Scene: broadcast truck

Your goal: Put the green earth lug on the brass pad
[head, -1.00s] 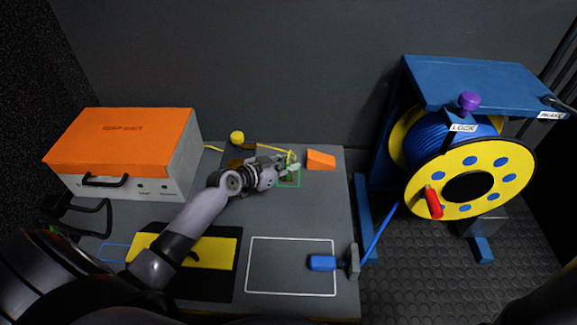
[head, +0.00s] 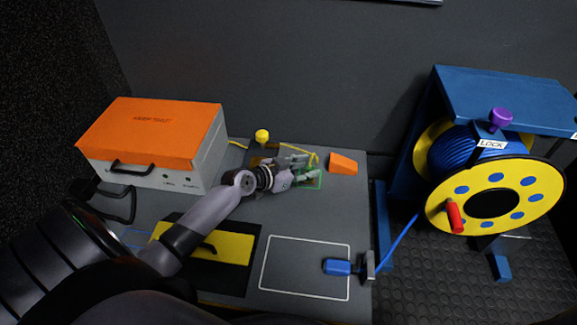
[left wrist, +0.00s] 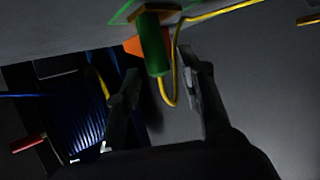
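The green earth lug (left wrist: 154,50) shows in the left wrist view as a green cylinder with a yellow cable (left wrist: 163,95) looping from its free end. Its other end meets the brass pad (left wrist: 152,14), which lies inside a green outline. My left gripper (left wrist: 160,82) is open, its fingers either side of the lug's free end with visible gaps. In the head view my left gripper (head: 308,167) is over the green outline (head: 320,180) and hides most of the lug and pad. My right gripper is not in view.
An orange wedge (head: 343,163) stands just right of the gripper; a yellow knob (head: 262,135) is behind it. An orange-lidded case (head: 150,128) is at left. A blue plug (head: 338,267) and a cable drum (head: 490,190) are at right. The white-outlined area (head: 305,268) is mostly clear.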

